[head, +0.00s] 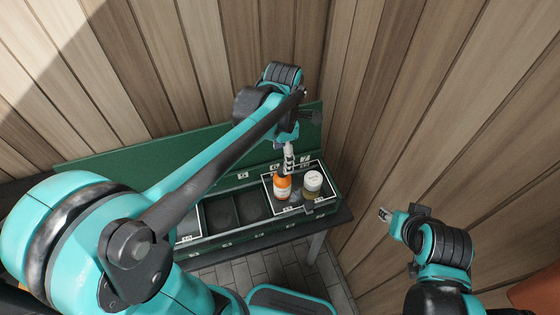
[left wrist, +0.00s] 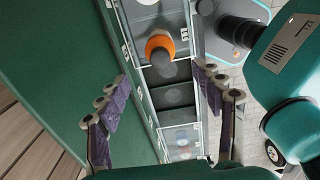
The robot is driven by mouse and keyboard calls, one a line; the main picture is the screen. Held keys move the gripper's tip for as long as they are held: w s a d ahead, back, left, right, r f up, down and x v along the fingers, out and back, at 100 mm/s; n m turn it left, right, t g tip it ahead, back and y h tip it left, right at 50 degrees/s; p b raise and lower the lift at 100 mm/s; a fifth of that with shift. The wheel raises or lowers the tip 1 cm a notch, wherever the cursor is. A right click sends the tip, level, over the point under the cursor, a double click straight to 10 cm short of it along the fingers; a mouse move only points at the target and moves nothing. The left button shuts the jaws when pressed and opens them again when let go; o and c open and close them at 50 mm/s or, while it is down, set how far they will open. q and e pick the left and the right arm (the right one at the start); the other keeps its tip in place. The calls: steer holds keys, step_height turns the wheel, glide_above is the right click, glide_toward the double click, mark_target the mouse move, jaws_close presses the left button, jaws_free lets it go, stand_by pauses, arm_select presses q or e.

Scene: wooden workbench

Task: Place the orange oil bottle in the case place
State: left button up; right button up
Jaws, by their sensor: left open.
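The orange oil bottle (head: 282,187) stands upright in the right end section of the dark green case (head: 262,229). It has an orange body with a white label, and a dark cap in the left wrist view (left wrist: 158,41). My left gripper (head: 289,168) is above the bottle in the head view. In the left wrist view its two fingers (left wrist: 163,82) are spread wide, with nothing between them, and the bottle shows beyond them. My right gripper (head: 384,214) is off to the right of the case; its fingers are too small to read.
A white-lidded jar (head: 313,181) stands right of the bottle. Empty dark compartments (head: 220,214) lie in the middle of the case. The case's raised lid (head: 150,158) stands behind it. Wooden plank walls (head: 440,100) close in behind and at the right.

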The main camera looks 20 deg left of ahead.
arm_select(q)
steer(key=shift+s+a+r+m, duration=0.1)
steer(key=shift+s+r+m, duration=0.15)
steer(key=shift+m, duration=0.25)
steer(key=s+a+m+t, duration=0.2)
steer(key=s+m, duration=0.3)
steer(key=m, duration=0.7)
steer(key=s+a+m+t, duration=0.2)
steer(key=s+m+t, duration=0.2)
steer(key=m, duration=0.7)
steer(key=shift+s+a+f+m+t, duration=0.15)
steer(key=shift+s+a+m+t, duration=0.1)
steer(key=shift+s+m+t, duration=0.25)
steer(key=shift+w+f, duration=0.1)
